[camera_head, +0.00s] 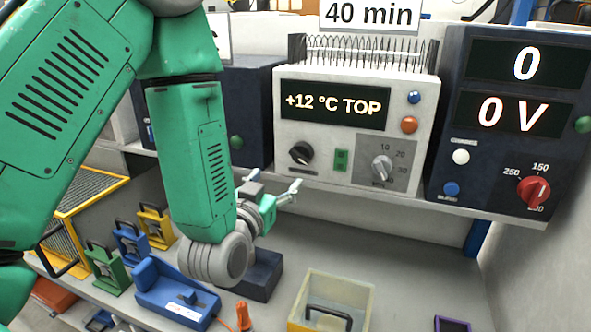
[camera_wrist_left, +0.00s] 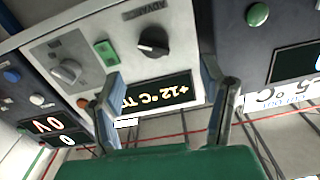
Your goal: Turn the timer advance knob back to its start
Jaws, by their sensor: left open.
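The black timer advance knob (camera_head: 301,153) is at the lower left of the white timer unit (camera_head: 330,165), below its display. The knob (camera_wrist_left: 153,41) also shows in the left wrist view, upside down, beside the lettering that reads "ADVANCE". A light pointer mark shows on it in the head view. My left gripper (camera_head: 274,188) is open and empty, below and in front of the unit. In the left wrist view its two fingers (camera_wrist_left: 160,75) stand apart, with the knob beyond the gap between them and not touched. My right gripper is not in view.
A grey dial (camera_head: 381,168) and a green switch (camera_head: 341,160) sit right of the knob. A dark unit with a red knob (camera_head: 533,192) stands at the right. Below are a yellowish bin (camera_head: 345,293), a blue device (camera_head: 172,293) and several coloured padlock-like blocks. Wire coils top the timer unit.

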